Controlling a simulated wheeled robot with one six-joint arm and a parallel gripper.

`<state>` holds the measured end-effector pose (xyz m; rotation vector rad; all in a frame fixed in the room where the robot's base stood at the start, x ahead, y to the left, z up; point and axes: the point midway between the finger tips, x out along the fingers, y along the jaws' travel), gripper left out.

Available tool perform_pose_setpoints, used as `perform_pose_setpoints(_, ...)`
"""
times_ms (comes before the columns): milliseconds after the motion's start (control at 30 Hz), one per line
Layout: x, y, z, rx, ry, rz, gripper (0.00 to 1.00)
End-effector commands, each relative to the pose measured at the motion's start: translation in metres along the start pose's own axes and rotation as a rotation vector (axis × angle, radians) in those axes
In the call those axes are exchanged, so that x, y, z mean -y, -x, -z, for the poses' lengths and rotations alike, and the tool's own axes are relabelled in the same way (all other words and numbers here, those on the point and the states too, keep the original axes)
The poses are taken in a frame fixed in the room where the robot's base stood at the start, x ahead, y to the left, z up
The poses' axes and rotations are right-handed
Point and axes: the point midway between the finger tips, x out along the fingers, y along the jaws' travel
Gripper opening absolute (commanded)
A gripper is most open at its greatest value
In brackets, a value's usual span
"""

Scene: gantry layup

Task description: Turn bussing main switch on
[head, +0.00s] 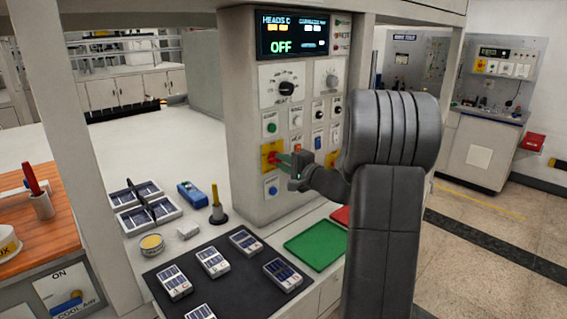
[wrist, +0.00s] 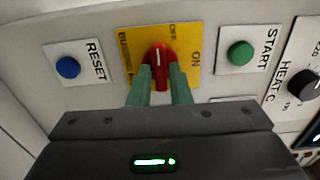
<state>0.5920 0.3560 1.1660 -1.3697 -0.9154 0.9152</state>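The bussing main switch is a red rotary handle (wrist: 158,56) on a yellow plate (wrist: 196,72) on the panel. Its white mark points along the handle to the top of the wrist view, towards the OFF label; ON is at the right. In the head view the yellow plate (head: 266,150) is on the cabinet front. My gripper (wrist: 160,72) reaches the switch, with one green finger on each side of the handle. The gap is about the handle's width; I cannot tell whether the fingers press on it. In the head view my gripper (head: 280,160) is at the switch.
A blue RESET button (wrist: 68,67) and a green START button (wrist: 240,53) flank the switch. The cabinet display (head: 291,35) reads OFF. Below are a green tray (head: 315,244) and a dark mat (head: 222,285) with several modules. Open floor lies at the right.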

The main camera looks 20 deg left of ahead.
Motion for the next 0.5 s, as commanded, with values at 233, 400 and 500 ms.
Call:
perform_pose_setpoints(233,-0.0001,0.0002,-0.0001,0.0,-0.001,0.0,0.0)
perform_pose_setpoints(400,-0.0007,0.0003,-0.0002,0.0,-0.023,0.0,0.0)
perform_pose_setpoints(500,-0.0011,0.0003,-0.0002,0.001,-0.057,0.0,0.0)
